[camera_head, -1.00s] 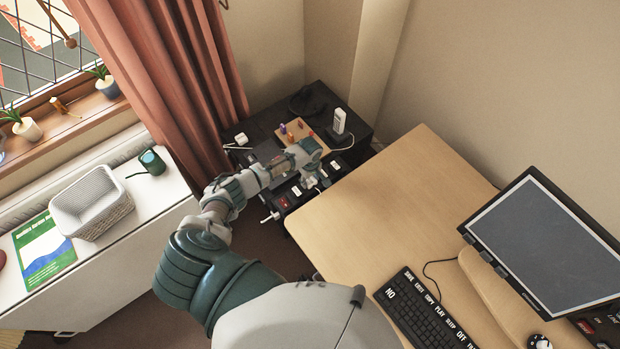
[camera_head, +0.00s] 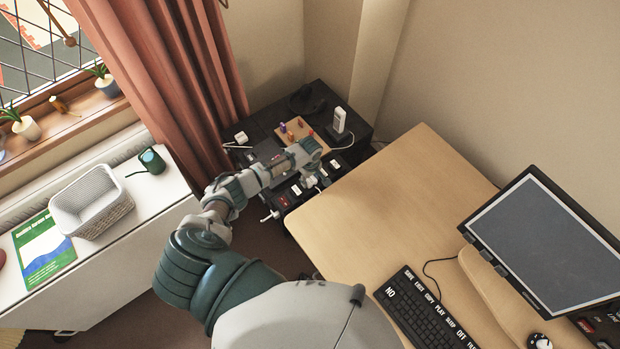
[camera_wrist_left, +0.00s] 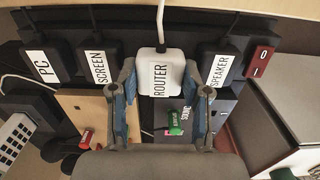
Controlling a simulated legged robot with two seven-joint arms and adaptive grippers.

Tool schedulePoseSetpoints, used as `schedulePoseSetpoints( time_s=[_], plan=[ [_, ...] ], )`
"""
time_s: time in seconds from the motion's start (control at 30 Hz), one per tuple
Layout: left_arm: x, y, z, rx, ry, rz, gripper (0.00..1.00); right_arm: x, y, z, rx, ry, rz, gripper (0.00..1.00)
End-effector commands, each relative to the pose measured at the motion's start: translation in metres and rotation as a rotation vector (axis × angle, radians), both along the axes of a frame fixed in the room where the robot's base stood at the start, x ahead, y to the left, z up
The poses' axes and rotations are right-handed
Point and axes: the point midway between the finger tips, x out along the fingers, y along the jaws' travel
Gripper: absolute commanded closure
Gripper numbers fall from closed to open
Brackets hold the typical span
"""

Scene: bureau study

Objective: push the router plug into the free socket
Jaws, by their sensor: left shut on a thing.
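The white router plug (camera_wrist_left: 161,88), labelled ROUTER, stands between my left gripper's fingertips (camera_wrist_left: 160,98) in the left wrist view. The fingers are closed on its two sides. It is in line between the black SCREEN plug (camera_wrist_left: 97,62) and the black SPEAKER plug (camera_wrist_left: 216,68) on the dark power strip. The socket under it is hidden, so I cannot tell how deep it sits. In the head view my left gripper (camera_head: 311,179) is over the strip at the low black table's near edge. My right gripper is not in view.
The black PC plug (camera_wrist_left: 43,66) and a red switch (camera_wrist_left: 260,62) flank the row. A wooden board with coloured pegs (camera_head: 296,128) and a white upright device (camera_head: 339,120) stand behind. The wooden desk (camera_head: 400,200) is close on the right.

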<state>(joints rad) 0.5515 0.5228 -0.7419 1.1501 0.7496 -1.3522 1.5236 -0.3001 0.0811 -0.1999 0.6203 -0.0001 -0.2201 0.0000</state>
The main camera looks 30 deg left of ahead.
Motion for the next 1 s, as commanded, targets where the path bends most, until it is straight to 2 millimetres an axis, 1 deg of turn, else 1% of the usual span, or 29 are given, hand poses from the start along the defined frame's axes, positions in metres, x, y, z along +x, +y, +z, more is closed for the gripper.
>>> schedulePoseSetpoints(
  time_s=[1.0],
  plan=[
    [0.000, 0.000, -0.013, 0.000, -0.001, 0.000, 0.84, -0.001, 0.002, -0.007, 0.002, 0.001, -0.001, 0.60]
  ],
)
